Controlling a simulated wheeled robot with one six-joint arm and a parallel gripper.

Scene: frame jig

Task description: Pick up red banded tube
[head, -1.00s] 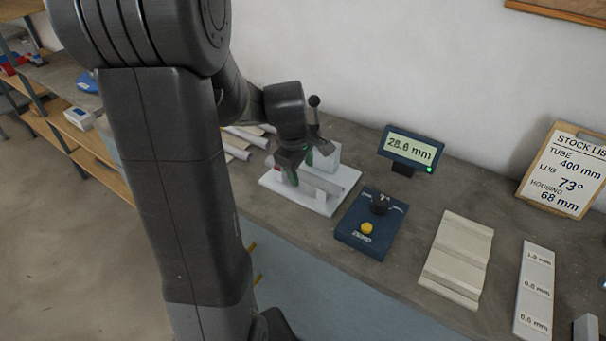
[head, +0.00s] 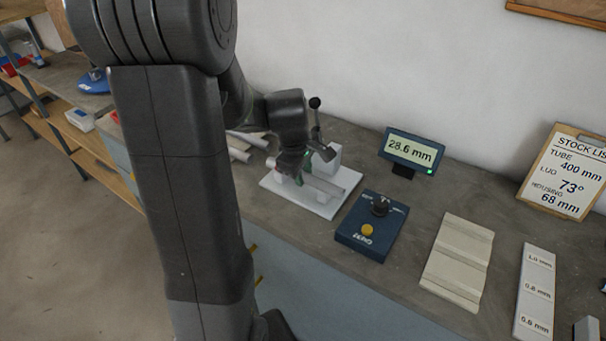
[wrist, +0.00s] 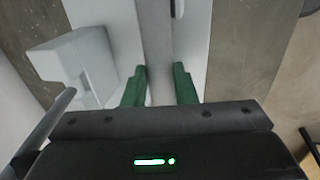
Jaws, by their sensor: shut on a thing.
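A grey tube (head: 325,187) lies along a white fixture plate (head: 338,204) on the bench. The tube's stretch behind my wrist is hidden. I cannot tell whether it is clear of the plate.
A white block (head: 327,160) stands behind the tube. Right of the plate are a blue box (head: 358,239) with a black knob and yellow button, a display (head: 412,150) reading 28.6 mm, and a beige grooved board (head: 458,262). Other tubes (head: 246,139) lie at left.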

